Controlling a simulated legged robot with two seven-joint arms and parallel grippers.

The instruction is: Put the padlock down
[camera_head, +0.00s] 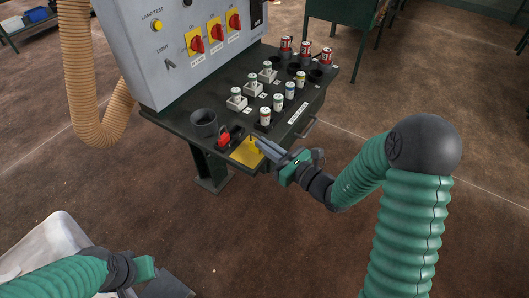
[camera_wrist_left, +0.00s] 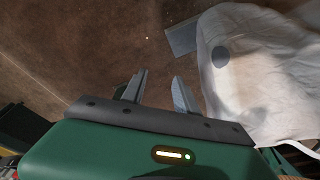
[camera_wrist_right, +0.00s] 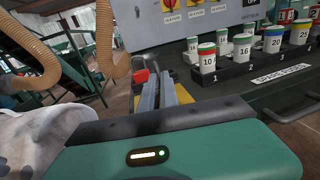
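A small red padlock-like piece (camera_head: 223,139) is on the dark bench beside a round black cup (camera_head: 204,124). It also shows in the right wrist view (camera_wrist_right: 141,76), just left of the fingertips. My right gripper (camera_head: 263,147) is over the yellow pad (camera_head: 245,155) at the bench's front corner, apart from the red piece in the head view. Its fingers (camera_wrist_right: 159,82) are close together in the right wrist view; I cannot tell whether anything thin is between them. My left gripper (camera_wrist_left: 158,85) is open and empty, low at left, away from the bench.
A grey panel (camera_head: 165,60) with several red switches stands behind the bench. Numbered holders with coloured-top cylinders (camera_head: 265,117) and red cans (camera_head: 305,48) fill the bench to the right. A white bag (camera_wrist_left: 250,70) lies by my left gripper. A tan hose (camera_head: 85,70) hangs at left.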

